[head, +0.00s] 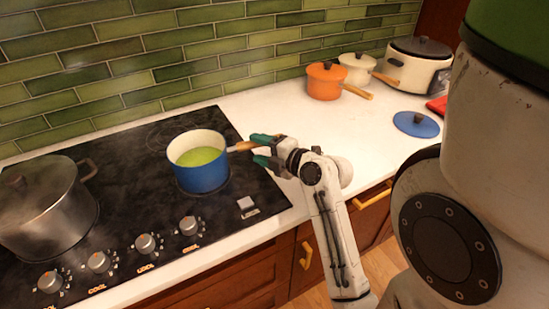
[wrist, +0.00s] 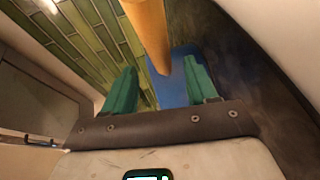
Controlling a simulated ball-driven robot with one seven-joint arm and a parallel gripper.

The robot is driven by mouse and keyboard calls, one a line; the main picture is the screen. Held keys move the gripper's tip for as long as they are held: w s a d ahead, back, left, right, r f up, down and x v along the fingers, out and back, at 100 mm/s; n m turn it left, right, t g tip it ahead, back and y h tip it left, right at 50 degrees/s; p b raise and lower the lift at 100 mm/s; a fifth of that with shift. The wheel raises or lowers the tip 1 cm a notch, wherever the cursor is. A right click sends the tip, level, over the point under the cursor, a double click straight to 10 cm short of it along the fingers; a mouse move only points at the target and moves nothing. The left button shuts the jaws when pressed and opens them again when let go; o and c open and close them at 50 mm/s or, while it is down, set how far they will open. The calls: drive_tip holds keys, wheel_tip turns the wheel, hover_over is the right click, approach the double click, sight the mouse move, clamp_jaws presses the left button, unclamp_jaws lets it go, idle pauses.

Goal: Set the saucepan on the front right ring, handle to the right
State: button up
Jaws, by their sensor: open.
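The blue saucepan (head: 203,178) stands upright on the front right ring (head: 229,186) of the black hob, with green contents inside. Its wooden handle (head: 243,146) points right, toward my gripper (head: 254,149). My gripper is open, with its green fingers at the handle's end. In the wrist view the handle (wrist: 147,30) runs down toward the space between the fingers (wrist: 160,66), and the blue pan wall (wrist: 178,88) shows behind. I cannot tell whether the fingers touch the handle. The ring is mostly hidden by the pan.
A steaming steel pot (head: 42,215) stands on the hob's left. Knobs (head: 145,243) line its front edge. An orange pan (head: 325,80), a cream pan (head: 357,68), a white cooker (head: 418,67) and a blue lid (head: 416,124) are on the counter. The rear ring (head: 170,136) is bare.

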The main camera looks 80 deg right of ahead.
drive_tip(key=shift+b+v, duration=0.6)
drive_tip(key=shift+v, duration=2.1)
